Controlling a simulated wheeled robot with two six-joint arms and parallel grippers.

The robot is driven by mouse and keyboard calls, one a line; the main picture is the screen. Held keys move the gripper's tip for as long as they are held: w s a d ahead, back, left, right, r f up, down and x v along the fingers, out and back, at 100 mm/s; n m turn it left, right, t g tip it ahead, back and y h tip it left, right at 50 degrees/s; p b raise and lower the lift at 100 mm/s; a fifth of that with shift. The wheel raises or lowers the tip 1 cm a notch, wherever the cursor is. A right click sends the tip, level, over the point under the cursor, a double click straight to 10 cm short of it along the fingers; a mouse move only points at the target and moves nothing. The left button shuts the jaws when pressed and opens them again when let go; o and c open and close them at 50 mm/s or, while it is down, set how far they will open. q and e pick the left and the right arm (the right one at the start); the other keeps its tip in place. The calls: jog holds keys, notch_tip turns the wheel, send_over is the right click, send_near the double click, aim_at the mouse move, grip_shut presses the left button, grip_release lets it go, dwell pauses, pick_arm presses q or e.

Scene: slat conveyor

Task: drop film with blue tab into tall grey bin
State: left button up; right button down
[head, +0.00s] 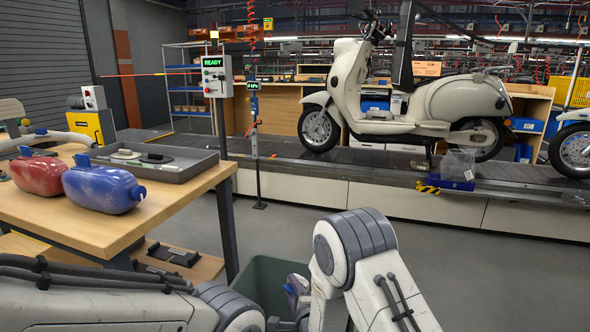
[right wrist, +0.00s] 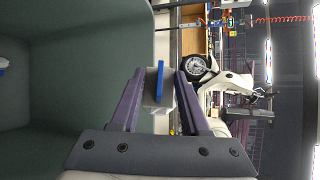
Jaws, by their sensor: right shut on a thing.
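The tall grey bin (head: 257,275) stands on the floor at the bottom middle of the head view, partly hidden behind my arms. Its grey-green wall fills the left of the right wrist view (right wrist: 85,60). My right gripper (head: 296,287) is at the bin's right side in the head view. In the right wrist view my right gripper (right wrist: 155,80) is shut on the pale film, with its blue tab (right wrist: 160,82) upright between the fingers. I cannot tell whether the film is over the opening. My left arm crosses the bottom left; its gripper does not show.
A wooden table (head: 140,215) at left bears red (head: 40,175) and blue (head: 100,190) tank-like parts and a grey tray (head: 180,171). A cream scooter (head: 350,80) stands on the conveyor (head: 300,160), beside a clear box with blue (head: 457,183). Floor at right is clear.

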notch_tip(320, 180, down, 6)
jog(key=b, duration=0.3)
jog(key=shift+r+b, duration=0.15)
jog(key=shift+b, duration=0.2)
jog(key=shift+c, duration=1.5)
grip_release()
jog(key=p+v, duration=0.2)
jog(key=v, duration=0.8)
jog(key=shift+s, duration=0.25)
jog(key=shift+d, duration=0.1)
